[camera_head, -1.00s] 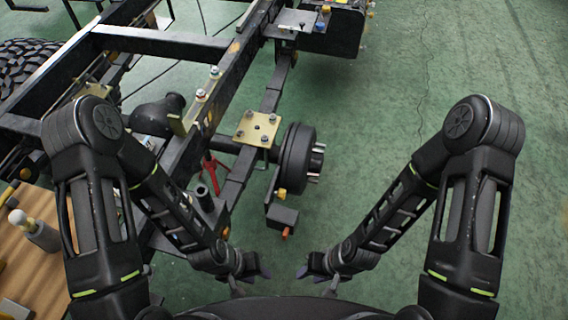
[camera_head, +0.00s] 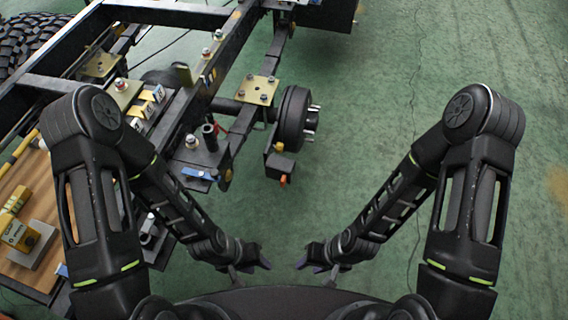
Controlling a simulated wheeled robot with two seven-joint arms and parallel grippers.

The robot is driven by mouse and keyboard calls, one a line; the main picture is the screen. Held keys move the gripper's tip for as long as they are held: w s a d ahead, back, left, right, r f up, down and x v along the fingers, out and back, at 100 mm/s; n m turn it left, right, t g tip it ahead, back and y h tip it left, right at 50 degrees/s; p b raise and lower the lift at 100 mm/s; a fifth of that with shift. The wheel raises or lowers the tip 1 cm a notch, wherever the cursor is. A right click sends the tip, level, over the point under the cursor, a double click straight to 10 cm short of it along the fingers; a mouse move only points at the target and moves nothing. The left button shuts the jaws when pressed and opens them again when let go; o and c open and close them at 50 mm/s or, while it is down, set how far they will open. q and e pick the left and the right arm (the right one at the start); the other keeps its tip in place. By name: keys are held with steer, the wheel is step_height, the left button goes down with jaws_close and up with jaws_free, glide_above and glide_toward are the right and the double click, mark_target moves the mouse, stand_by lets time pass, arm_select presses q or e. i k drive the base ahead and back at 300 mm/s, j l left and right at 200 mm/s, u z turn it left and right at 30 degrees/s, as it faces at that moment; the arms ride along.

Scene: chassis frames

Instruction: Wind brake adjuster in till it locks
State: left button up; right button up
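The black brake drum (camera_head: 294,118) with wheel studs sits at the end of the axle, right of the chassis frame. Below it hangs a dark bracket (camera_head: 281,164) with a yellow fitting (camera_head: 279,147) above and an orange-tipped part (camera_head: 283,181) below. I cannot tell which of these small parts is the brake adjuster. My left gripper (camera_head: 262,258) is low in the head view, its fingers apart, with nothing between them. My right gripper (camera_head: 304,259) faces it with fingers apart and empty. Both are well short of the drum, touching nothing.
The chassis rail (camera_head: 235,50) with a gold plate (camera_head: 257,90) runs up the left side. A wooden bench (camera_head: 25,185) with yellow items (camera_head: 18,232) is at the left. A tyre (camera_head: 32,38) lies top left. Green floor (camera_head: 470,60) on the right is clear.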

mark_target(279, 147)
steer(key=i+l+u, duration=0.15)
steer(key=l, duration=0.6)
steer(key=i+l+u, duration=0.1)
steer(key=i+l, duration=0.15)
steer(key=l, duration=0.55)
steer(key=i+l+u, duration=0.15)
steer(key=l, duration=0.65)
steer(key=i+l+u, duration=0.15)
steer(key=l, duration=0.65)
steer(key=l+u, duration=0.1)
steer(key=l, duration=0.7)
steer(key=i+j, duration=0.15)
steer(key=j, duration=0.15)
steer(key=i+j, duration=0.15)
steer(key=j, duration=0.15)
